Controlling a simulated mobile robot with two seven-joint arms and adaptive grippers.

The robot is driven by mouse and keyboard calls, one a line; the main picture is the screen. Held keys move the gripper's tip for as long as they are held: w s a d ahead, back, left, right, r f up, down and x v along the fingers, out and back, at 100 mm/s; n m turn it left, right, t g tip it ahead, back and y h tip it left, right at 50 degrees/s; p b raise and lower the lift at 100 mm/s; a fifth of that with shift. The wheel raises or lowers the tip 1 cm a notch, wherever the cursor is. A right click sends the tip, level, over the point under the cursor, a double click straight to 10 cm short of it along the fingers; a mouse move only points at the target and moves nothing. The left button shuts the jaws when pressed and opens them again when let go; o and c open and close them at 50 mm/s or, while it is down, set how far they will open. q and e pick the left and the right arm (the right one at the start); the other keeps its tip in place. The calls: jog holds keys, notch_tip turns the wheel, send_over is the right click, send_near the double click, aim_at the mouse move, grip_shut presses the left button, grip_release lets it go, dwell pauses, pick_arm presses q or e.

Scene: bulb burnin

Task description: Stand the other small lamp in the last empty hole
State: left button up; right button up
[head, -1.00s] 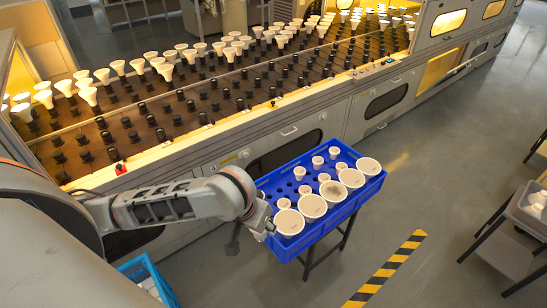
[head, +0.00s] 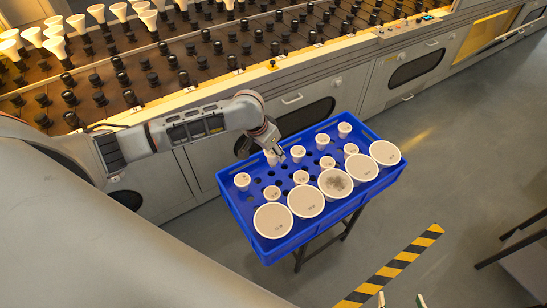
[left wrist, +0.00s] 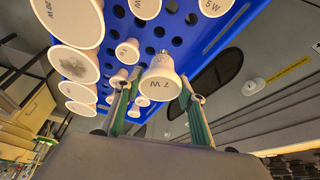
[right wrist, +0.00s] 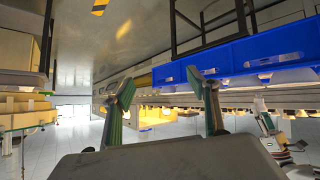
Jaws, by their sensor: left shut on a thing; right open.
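My left gripper (head: 270,145) is shut on a small white lamp (head: 271,158) over the back part of the blue crate (head: 232,204). In the left wrist view this lamp (left wrist: 161,80) reads "7 W", its wide face toward the camera and its narrow base toward the crate. I cannot tell whether the base is in a hole. Other small lamps stand in the crate, one left (head: 242,181) and one right (head: 298,153) of the held lamp. My right gripper (right wrist: 160,82) is open and empty in the right wrist view, away from the crate.
Several large round lamps (head: 306,200) fill the crate's front row; one face (head: 335,183) is darkly smudged. Small dark holes show between the rows. The burn-in rack (head: 150,80) with sockets and lamps stands behind. Floor with a striped strip (head: 390,267) is open at the right.

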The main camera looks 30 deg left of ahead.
pick_arm(q)
jog(key=w+a+f+b, duration=0.1)
jog(key=w+f+b, duration=0.1)
jog(key=f, duration=0.3)
jog(key=w+a+f+b, duration=0.1)
jog(key=w+f+b, duration=0.1)
jog(key=f+b, duration=0.2)
jog(key=shift+a+f+m, duration=0.3)
jog(key=shift+f, duration=0.2)
pick_arm(e)
notch_tip(320, 180, down, 4)
jog(key=shift+w+f, duration=0.1)
jog(key=shift+f, duration=0.1)
jog(key=shift+s+a+r, duration=0.1)
jog(key=shift+s+a, duration=0.05)
jog(key=shift+s, duration=0.05)
jog(key=shift+r, duration=0.15)
